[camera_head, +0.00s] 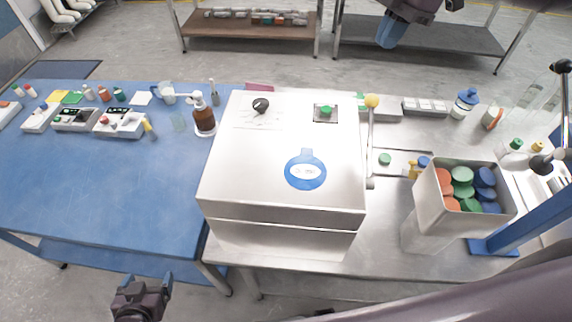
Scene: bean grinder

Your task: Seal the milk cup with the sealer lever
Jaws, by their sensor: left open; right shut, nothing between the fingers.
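A large steel machine (260,160) stands in the middle, with a green button (326,110) and a black knob (261,105) on top. A lever with a yellow ball (372,101) stands upright along its right side. At the right edge, a black-knobbed lever (562,68) rises near a slanted blue post (530,215). I cannot tell which lever is the sealer's. I cannot make out the milk cup. My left gripper (145,283) is open and empty at the bottom left, below the bench edge. My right gripper (389,40) is shut and empty at the top, beyond the bench.
A steel bin (432,195) of coloured lids stands right of the machine. Shelves (250,30) stand behind.

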